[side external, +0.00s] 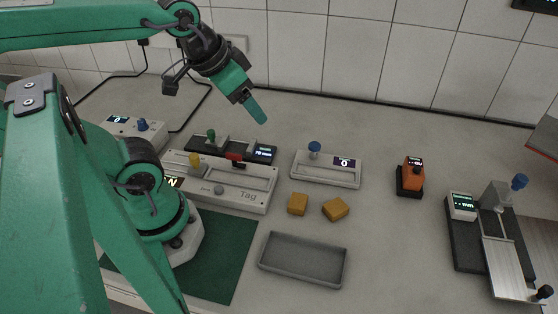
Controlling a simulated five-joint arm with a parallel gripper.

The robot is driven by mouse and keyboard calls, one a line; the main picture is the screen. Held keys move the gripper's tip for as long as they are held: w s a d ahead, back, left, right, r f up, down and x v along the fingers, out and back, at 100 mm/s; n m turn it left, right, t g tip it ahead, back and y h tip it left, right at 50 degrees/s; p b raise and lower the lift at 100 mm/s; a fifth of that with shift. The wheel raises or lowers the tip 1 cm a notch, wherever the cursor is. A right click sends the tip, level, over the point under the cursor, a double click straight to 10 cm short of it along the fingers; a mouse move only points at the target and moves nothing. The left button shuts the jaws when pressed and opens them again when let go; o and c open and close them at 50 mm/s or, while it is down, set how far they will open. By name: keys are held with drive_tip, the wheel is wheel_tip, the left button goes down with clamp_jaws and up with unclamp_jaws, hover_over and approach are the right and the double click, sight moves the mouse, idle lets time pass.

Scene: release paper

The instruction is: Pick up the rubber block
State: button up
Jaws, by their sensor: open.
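Two small yellow-orange blocks lie apart on the grey bench near the middle of the side view: a left block (298,204) and a right block (336,209), which is turned at an angle. They look alike, and I cannot tell which is the rubber block. My gripper (256,111) is above and to the left of both blocks, high over the bench and touching nothing. Its fingers point down to the right. From this angle they overlap, so the gap between them is hidden. Nothing shows held in it.
An empty grey tray (303,259) lies in front of the blocks. A white device with a blue knob (326,168) stands behind them, and a device marked Tag (231,187) is to the left. An orange device (410,176) and a slide fixture (493,245) are to the right.

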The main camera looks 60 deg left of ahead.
drive_tip(key=shift+c, duration=0.5)
drive_tip(key=shift+w, duration=0.1)
drive_tip(key=n+g, duration=0.5)
drive_tip(key=n, duration=0.3)
hover_over(299, 199)
wheel_tip(299, 199, down, 16)
drive_tip(key=shift+a+f, duration=0.1)
drive_tip(key=shift+f+n+g, duration=0.3)
drive_tip(key=shift+f, duration=0.1)
drive_tip(key=shift+f, duration=1.3)
